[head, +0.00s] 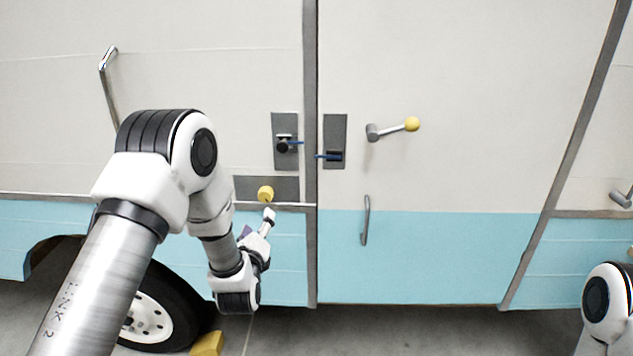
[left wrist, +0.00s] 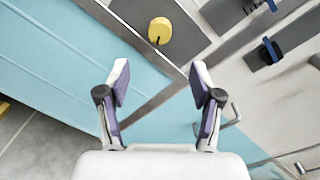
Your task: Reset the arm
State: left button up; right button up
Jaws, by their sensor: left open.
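My left arm comes in from the left in the head view, and its gripper (head: 257,231) is in front of the blue lower panel of the camper, just below a yellow knob (head: 265,193). In the left wrist view the gripper (left wrist: 160,88) has its two fingers spread apart with nothing between them. The yellow knob also shows in the left wrist view (left wrist: 160,31), beyond the fingertips and apart from them. Part of my right arm shows at the lower right of the head view; its gripper is out of view.
Two dark latch plates with blue levers (head: 285,142) (head: 334,142) flank the grey door post (head: 310,80). A yellow-tipped crank handle (head: 411,124) and a grey pull handle (head: 366,220) are to the right. A wheel (head: 150,315) with a yellow chock (head: 207,344) stands below left.

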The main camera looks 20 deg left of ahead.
pick_arm(q)
jog(key=s+d+f+n+g+h, duration=0.2)
jog(key=s+f+g, duration=0.2)
jog(key=s+f, duration=0.65)
jog(key=s+d+f+n+g+h, duration=0.1)
jog(key=s+d+f+n+g, duration=0.2)
jog(key=s+f, duration=0.7)
jog(key=s+d+f+n+g+h, duration=0.1)
jog(key=s+f+n+g, duration=0.3)
jog(key=s+n, duration=0.5)
jog(key=s+d+f+n+g+h, duration=0.1)
jog(key=s+f+n+g, duration=0.3)
jog(key=s+n, duration=0.6)
jog(key=shift+d+f+n+g, duration=0.2)
jog(key=shift+d+n+g, duration=0.3)
jog(key=shift+d+g, duration=0.4)
